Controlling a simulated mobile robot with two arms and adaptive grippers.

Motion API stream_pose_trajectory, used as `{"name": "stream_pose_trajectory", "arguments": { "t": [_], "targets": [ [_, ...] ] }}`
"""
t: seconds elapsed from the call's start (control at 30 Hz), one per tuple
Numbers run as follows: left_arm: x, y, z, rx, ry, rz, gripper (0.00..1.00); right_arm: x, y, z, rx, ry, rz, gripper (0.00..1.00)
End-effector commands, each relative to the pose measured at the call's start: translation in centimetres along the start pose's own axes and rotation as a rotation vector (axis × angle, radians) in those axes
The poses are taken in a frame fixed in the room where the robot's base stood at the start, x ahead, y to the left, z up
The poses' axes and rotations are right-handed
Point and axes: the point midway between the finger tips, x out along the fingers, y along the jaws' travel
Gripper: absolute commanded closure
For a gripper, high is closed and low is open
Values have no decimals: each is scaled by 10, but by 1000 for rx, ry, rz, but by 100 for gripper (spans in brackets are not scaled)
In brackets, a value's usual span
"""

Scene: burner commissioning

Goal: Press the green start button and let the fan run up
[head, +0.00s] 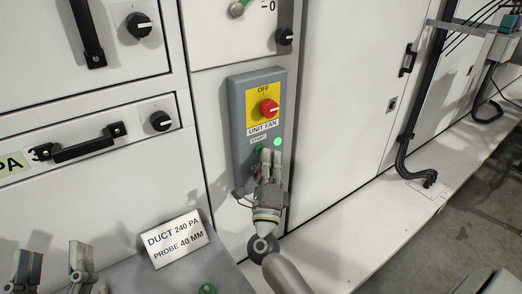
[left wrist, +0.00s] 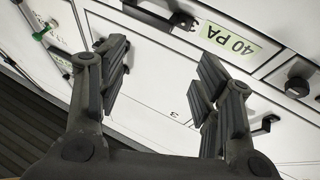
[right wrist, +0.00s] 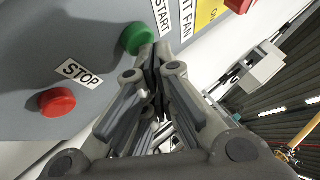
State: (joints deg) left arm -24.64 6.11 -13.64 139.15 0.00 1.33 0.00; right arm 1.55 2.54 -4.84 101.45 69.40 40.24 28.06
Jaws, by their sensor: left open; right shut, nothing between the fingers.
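The grey unit fan box (head: 238,108) is on the white cabinet front. The green start button (right wrist: 137,38) lies under the START label (right wrist: 161,17) in the right wrist view; in the head view my gripper partly covers it. My right gripper (head: 271,157) is shut and empty, with its fingertips (right wrist: 155,55) at the edge of the button. I cannot tell whether they touch or press it. A bright green lamp (head: 277,142) glows beside it. My left gripper (head: 55,262) is open and empty at the lower left; its fingers also show in the left wrist view (left wrist: 162,75).
A red STOP button (right wrist: 57,102) sits on the same box. A red rotary switch (head: 268,108) on a yellow plate is above the START label. A sign (head: 175,240) reads DUCT 240 PA, PROBE 40 MM. Drawer handles (head: 88,143) stick out at the left.

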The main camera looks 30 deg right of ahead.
Motion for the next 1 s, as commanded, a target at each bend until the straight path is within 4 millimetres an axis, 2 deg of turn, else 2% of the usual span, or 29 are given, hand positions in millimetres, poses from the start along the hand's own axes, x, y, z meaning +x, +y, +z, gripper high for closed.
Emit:
{"name": "stream_pose_trajectory", "arguments": {
  "t": [0.3,0.77,1.0],
  "targets": [
    [-2,-3,18,5,-99,-6,40,-7,-6,-6,-1,0,0,100],
    [-2,-3,21,5,-120,-7,40,-11,-8,-8,-1,0,0,100],
    [-8,-7,45,10,-261,-15,40,-25,-19,-18,-1,0,1,100]
  ]
}}
